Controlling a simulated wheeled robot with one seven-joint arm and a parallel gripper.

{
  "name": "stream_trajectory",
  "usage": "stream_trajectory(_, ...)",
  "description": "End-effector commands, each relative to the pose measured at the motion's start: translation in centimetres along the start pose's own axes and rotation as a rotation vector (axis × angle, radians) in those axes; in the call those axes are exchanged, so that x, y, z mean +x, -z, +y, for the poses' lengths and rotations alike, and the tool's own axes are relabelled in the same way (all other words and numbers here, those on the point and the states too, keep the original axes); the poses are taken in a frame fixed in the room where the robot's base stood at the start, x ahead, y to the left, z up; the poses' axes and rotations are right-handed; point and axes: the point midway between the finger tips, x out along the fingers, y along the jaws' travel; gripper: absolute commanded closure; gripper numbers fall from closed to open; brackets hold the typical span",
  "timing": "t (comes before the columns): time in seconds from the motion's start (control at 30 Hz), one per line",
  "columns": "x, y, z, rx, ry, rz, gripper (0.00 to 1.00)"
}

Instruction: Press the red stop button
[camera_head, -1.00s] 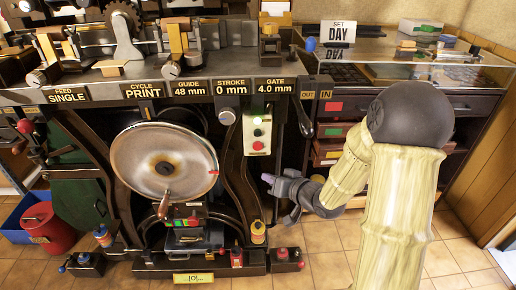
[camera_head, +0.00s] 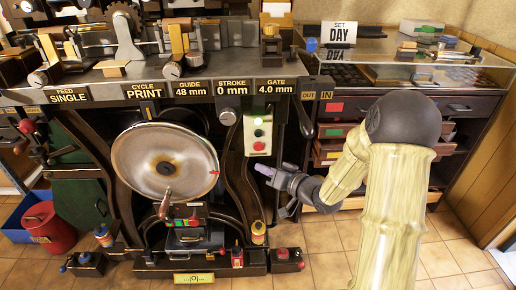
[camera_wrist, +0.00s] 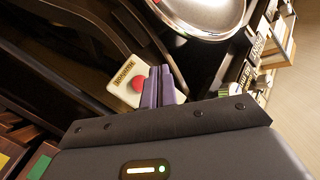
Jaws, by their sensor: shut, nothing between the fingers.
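In the wrist view the red button (camera_wrist: 138,84) shows just left of the fingertips, on the tilted panel (camera_wrist: 121,94). My gripper (camera_head: 263,168) is shut and empty, with its purple-grey fingertips just below the panel in the head view. In the wrist view the fingers (camera_wrist: 159,74) cover part of the panel. I cannot tell how far the tips are from it.
A large metal disc (camera_head: 140,158) with a crank handle is left of the panel. A dark lever (camera_head: 304,122) hangs to its right. A red-capped pedal block (camera_head: 286,260) stands on the floor below. A drawer cabinet (camera_head: 462,106) stands at the right.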

Motion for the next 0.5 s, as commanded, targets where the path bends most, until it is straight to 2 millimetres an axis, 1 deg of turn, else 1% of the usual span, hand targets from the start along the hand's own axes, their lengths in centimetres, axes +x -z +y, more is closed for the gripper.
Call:
stream_trajectory(0.37, 3.2, 2.5, 2.1, -0.001, 0.001, -0.001, 1.0)
stream_trajectory(0.5, 4.1, 3.0, 2.8, 0.0, 0.001, -0.002, 1.0)
